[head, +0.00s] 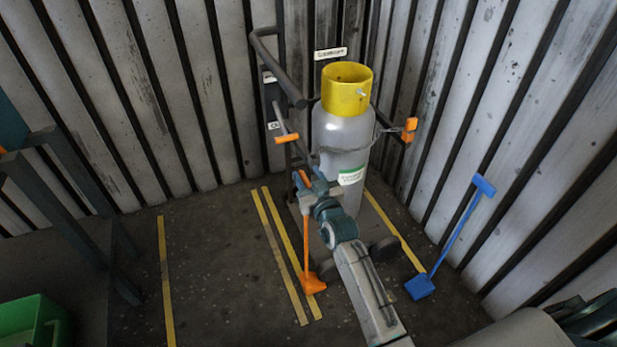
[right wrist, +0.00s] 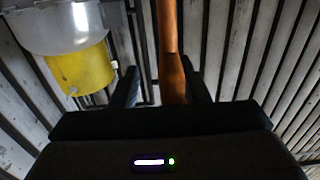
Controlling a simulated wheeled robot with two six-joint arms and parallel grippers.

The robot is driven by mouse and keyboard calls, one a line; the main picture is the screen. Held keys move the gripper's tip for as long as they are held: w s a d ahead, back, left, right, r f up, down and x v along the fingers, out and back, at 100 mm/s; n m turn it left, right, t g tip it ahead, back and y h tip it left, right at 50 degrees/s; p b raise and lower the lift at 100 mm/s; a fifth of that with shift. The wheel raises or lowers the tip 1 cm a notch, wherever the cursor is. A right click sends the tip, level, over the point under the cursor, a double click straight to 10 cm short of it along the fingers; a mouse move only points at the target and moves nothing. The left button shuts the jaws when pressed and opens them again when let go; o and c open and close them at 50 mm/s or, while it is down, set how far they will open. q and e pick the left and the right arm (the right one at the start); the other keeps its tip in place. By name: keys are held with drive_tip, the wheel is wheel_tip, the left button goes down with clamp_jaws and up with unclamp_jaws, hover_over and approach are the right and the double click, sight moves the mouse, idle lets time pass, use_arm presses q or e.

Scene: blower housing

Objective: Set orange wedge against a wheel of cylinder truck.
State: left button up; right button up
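The orange wedge (head: 313,283) rests on the floor at the lower left of the cylinder truck, with its long orange handle (head: 306,240) upright. It lies close beside the truck's left wheel (head: 328,268); I cannot tell whether they touch. The truck's frame (head: 285,75) holds a grey cylinder (head: 343,140) with a yellow collar (head: 346,90). My right gripper (head: 304,183) is at the top part of the handle. In the right wrist view the handle (right wrist: 172,50) passes between the open fingers, with a gap on the left side. My left gripper is not in view.
A blue wedge (head: 420,287) with a blue handle (head: 456,232) leans against the right wall. The truck's right wheel (head: 383,248) is near it. A green bin (head: 30,325) is at lower left. Yellow floor lines (head: 167,285) mark the floor, which is clear left of the truck.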

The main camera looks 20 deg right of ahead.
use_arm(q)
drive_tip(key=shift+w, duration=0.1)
use_arm(e)
drive_tip(key=shift+f, duration=0.1)
